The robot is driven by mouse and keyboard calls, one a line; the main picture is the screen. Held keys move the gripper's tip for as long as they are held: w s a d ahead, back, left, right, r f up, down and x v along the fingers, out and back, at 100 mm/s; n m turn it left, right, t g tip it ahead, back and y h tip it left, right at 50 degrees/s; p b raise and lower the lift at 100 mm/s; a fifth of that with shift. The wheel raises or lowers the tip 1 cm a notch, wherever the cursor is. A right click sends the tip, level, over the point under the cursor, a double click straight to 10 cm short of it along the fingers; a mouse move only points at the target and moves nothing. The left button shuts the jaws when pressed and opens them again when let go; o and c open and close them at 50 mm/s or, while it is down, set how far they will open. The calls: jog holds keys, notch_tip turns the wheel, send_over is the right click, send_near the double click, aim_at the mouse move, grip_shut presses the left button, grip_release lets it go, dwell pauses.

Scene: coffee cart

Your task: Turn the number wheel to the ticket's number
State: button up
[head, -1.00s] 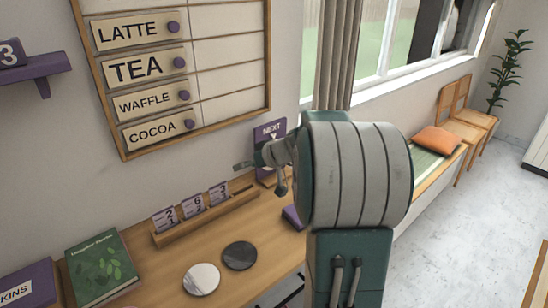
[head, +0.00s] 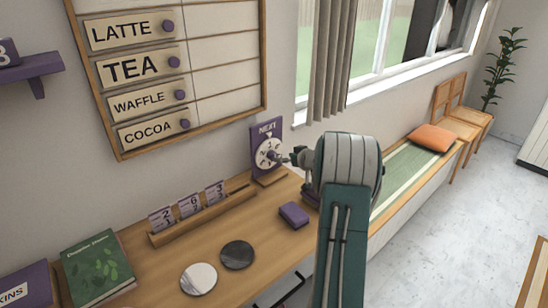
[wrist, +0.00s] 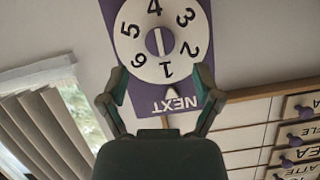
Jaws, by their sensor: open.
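The number wheel (head: 268,153) is a white disc on a purple stand marked NEXT (head: 266,128), at the back of the counter. My gripper (head: 284,158) is just right of the wheel's face in the head view. In the wrist view my gripper (wrist: 160,76) is open and empty, its fingers spread either side of the wheel's lower part. Tickets (head: 189,205) numbered 2, 6 and 3 stand in a wooden rack (head: 205,223).
A purple block (head: 294,215) lies on the counter (head: 222,281) below the wheel. Two round discs, white (head: 199,279) and dark (head: 237,255), and a green book (head: 97,268) lie nearer. A menu board (head: 225,75) hangs above.

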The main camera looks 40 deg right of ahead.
aim_at(275, 156)
jog(key=x, duration=0.6)
jog(key=shift+f, duration=0.1)
grip_shut()
